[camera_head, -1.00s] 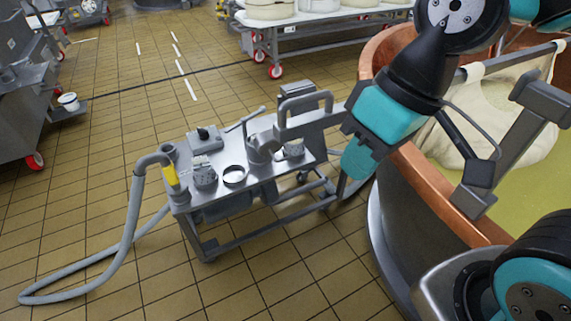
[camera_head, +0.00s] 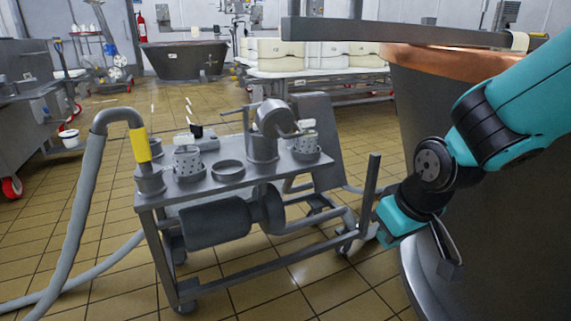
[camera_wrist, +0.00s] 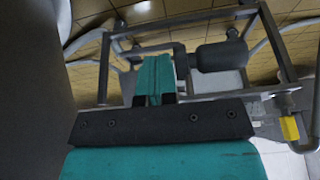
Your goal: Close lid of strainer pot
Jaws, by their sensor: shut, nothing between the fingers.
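The strainer pot (camera_head: 261,146) is a grey metal cylinder standing on the top of a wheeled metal cart (camera_head: 222,178). Its round lid (camera_head: 274,117) stands tilted up above the pot mouth, so the pot is open. My gripper (camera_head: 383,237) has teal fingers and is low, right of the cart and beside the vat, well apart from the pot. In the wrist view my gripper (camera_wrist: 153,75) shows its teal fingers together with nothing between them. The cart's frame and pump show beyond the fingers there; I cannot make out the pot in that view.
A large copper-rimmed vat (camera_head: 420,170) stands close on the right. Perforated cups (camera_head: 187,161) and a ring (camera_head: 228,169) sit on the cart. A thick grey hose (camera_head: 85,190) with a yellow collar is on the left. An upright post (camera_head: 371,180) rises near my gripper.

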